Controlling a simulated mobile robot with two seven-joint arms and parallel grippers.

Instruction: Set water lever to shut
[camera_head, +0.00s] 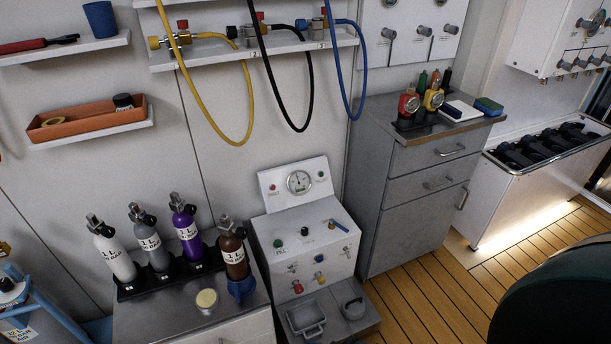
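A white panel unit (308,245) with a round gauge (299,182) on its raised back stands on the floor at the middle. A small lever with a blue handle (338,226) sits on its top face at the right, lying roughly flat and slanting; it looks like the water lever. I cannot read its label or tell whether it stands at shut. A green knob (278,243) and a black knob (304,231) are to its left. Red and yellow fittings are on the front. Neither of my grippers is in view.
A counter (245,328) with several small cylinders is left of the unit. A grey drawer cabinet (410,190) stands close on the right. Yellow, black and blue hoses hang from a shelf (270,51) above. Wooden floor (440,285) is free at right, beside a dark rounded shape (560,300).

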